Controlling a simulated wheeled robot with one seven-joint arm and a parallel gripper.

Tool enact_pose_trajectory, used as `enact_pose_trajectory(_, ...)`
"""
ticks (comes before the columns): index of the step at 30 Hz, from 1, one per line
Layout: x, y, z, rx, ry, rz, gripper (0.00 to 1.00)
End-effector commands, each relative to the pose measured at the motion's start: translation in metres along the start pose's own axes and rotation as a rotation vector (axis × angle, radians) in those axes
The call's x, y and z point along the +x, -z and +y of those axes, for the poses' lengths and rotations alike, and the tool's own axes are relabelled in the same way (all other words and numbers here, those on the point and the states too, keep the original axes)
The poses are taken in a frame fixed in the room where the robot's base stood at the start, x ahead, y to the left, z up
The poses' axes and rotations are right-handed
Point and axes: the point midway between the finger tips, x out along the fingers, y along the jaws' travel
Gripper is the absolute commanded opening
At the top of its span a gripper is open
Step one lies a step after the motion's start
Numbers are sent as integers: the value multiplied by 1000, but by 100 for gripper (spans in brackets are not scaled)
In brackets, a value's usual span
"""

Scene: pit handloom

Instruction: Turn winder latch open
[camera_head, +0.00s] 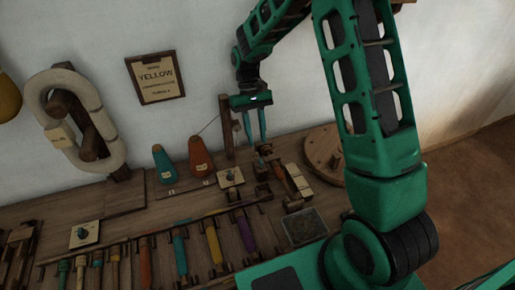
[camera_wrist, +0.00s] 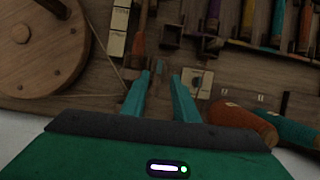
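The winder stands at the back right of the bench, with a round wooden wheel (camera_head: 322,150) and a narrow block (camera_head: 298,181) beside it. The wheel also shows at the left in the wrist view (camera_wrist: 48,50). My gripper (camera_head: 256,138) points down just above small wooden fittings (camera_head: 264,151) left of the wheel. In the wrist view its two green fingers (camera_wrist: 170,70) are apart, with no held object visible between them. A small dark piece shows beyond the fingertips; I cannot tell whether it is the latch or whether a finger touches it.
Orange (camera_head: 201,157) and teal (camera_head: 166,165) cones stand left of my gripper. A wooden post (camera_head: 227,126) rises close beside it, with a thread running to it. A switch plate (camera_head: 230,177) and a rack of coloured bobbins (camera_head: 180,251) lie in front. A dark tray (camera_head: 304,227) sits at the right.

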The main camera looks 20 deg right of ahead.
Motion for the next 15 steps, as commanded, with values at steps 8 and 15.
enact_pose_trajectory(8,-28,0,0,-1,0,-1,27)
enact_pose_trajectory(15,-31,0,0,-1,0,-2,27)
